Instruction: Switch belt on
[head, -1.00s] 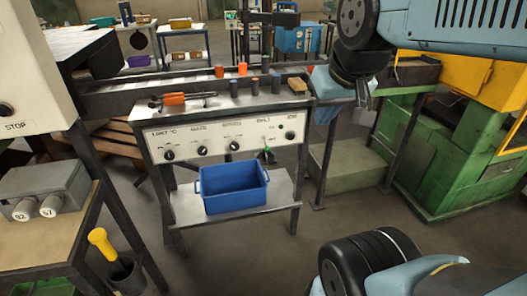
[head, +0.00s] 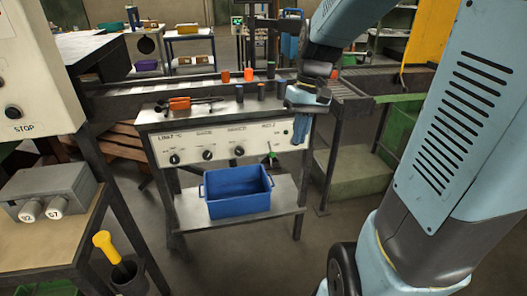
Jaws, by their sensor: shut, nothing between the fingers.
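The white control panel (head: 190,143) on the front of the steel bench carries a row of black knobs. At its right part, under a label that seems to read BELT, is a small lever switch (head: 270,155) with a green tip that hangs downward. My gripper (head: 300,133) is shut and empty, pointing down in front of the panel's right end. It is to the right of the lever and apart from it in the picture. It hides the rightmost knob.
A blue bin (head: 238,192) stands on the shelf below the panel. Several dark and orange cylinders and tongs (head: 184,104) lie or stand on the bench top. A roller conveyor (head: 150,90) runs behind.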

